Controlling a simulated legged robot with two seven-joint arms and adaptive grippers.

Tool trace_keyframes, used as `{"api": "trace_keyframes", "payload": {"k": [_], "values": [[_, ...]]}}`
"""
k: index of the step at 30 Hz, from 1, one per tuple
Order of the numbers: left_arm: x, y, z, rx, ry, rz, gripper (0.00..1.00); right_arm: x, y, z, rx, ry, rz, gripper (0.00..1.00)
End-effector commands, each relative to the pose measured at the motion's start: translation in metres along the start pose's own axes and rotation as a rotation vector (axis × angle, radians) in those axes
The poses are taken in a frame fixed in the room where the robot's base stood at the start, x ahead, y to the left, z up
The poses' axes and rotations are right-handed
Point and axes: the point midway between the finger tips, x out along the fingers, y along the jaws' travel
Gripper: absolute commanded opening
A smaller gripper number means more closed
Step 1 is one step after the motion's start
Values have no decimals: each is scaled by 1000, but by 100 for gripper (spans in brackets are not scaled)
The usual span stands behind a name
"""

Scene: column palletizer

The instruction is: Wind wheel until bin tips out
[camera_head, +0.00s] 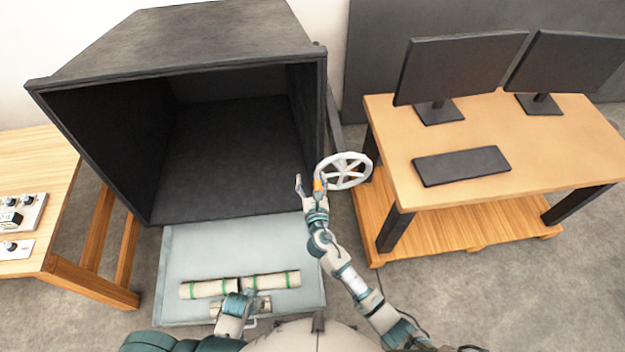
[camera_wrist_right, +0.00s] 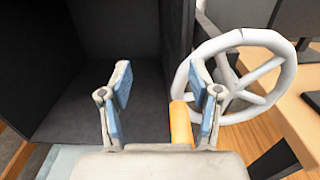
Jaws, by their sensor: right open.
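A white spoked wheel (camera_head: 328,163) stands at the right side of the large dark bin (camera_head: 180,60). It also shows in the right wrist view (camera_wrist_right: 240,38). An orange handle (camera_wrist_right: 180,122) sits at the wheel's left side. My right gripper (camera_head: 308,184) is open at the handle. In the right wrist view its fingers (camera_wrist_right: 160,78) are spread, with the handle between them, closer to the right finger; contact cannot be told. The bin is open at the front and its visible inside looks empty. My left gripper (camera_head: 238,303) is low in front; its fingers are unclear.
A pale tray (camera_head: 190,250) below the bin's mouth holds beige rolls with green bands (camera_head: 272,281). A wooden desk (camera_head: 540,140) with monitors and a keyboard (camera_head: 461,166) stands close right of the wheel. A wooden table (camera_head: 50,165) with switch boxes is at left.

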Motion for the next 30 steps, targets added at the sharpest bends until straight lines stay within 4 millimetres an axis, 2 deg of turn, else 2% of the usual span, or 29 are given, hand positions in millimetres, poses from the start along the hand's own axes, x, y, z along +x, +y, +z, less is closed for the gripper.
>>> {"api": "trace_keyframes", "payload": {"k": [17,20,30], "values": [[-1,0,0,0,0,0,41,-1,0,0,0,1,0,62],[-4,0,-1,0,0,0,41,-8,0,1,1,1,1,62],[-20,0,-6,0,1,0,41,-53,-1,1,0,2,0,62]]}}
